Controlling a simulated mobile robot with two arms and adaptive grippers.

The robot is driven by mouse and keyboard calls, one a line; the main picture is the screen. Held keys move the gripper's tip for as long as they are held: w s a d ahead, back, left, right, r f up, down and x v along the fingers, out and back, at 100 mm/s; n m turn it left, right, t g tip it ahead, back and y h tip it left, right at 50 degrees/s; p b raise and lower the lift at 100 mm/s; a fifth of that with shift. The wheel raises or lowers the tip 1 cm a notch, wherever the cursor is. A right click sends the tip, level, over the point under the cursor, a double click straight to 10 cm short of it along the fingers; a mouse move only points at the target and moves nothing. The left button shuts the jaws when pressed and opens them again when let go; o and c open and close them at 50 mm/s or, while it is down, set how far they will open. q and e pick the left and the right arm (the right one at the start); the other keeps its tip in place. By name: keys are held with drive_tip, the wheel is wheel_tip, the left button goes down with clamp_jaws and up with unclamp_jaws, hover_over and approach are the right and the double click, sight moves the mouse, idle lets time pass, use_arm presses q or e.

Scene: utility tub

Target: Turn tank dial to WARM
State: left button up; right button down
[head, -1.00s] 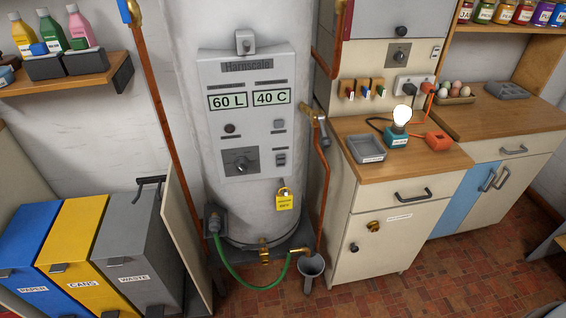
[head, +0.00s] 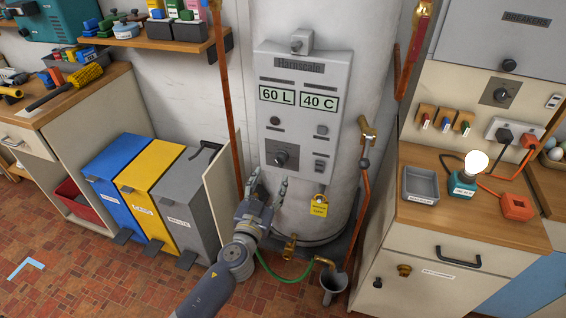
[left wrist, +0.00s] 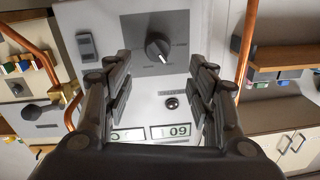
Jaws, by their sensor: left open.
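The tank dial (head: 281,156) is a dark round knob on a dark plate, low on the grey panel (head: 305,70) of the white tank. My left gripper (head: 268,185) is open and empty just below the dial, its fingers pointing up at the panel. In the left wrist view, which looks upside down, the dial (left wrist: 158,47) lies beyond and between the open fingertips (left wrist: 160,62), apart from them. A white pointer mark shows on the knob; the labels around it are too small to read. My right gripper is not in view.
The panel displays read 60 L and 40 C (head: 318,101). A yellow tag (head: 319,206) hangs below the panel at right. Copper pipes (head: 228,100) flank the tank. Blue, yellow and grey bins (head: 188,200) stand left; a counter with a grey tray (head: 421,185) stands right.

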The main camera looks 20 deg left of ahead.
sight(279, 164)
use_arm(q)
drive_tip(key=w, duration=0.3)
drive_tip(key=shift+w+d+r, duration=0.1)
drive_tip(key=shift+w+r, duration=0.05)
drive_tip(key=shift+w, duration=0.05)
drive_tip(key=w, duration=0.4)
drive_tip(key=shift+p, duration=0.3)
drive_tip(key=shift+w+f, duration=0.2)
drive_tip(key=shift+w, duration=0.2)
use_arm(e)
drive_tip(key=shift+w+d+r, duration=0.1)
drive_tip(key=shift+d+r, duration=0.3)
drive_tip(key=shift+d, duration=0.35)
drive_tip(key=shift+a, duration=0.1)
use_arm(q)
drive_tip(key=c, duration=0.8)
drive_tip(key=shift+c, duration=1.4)
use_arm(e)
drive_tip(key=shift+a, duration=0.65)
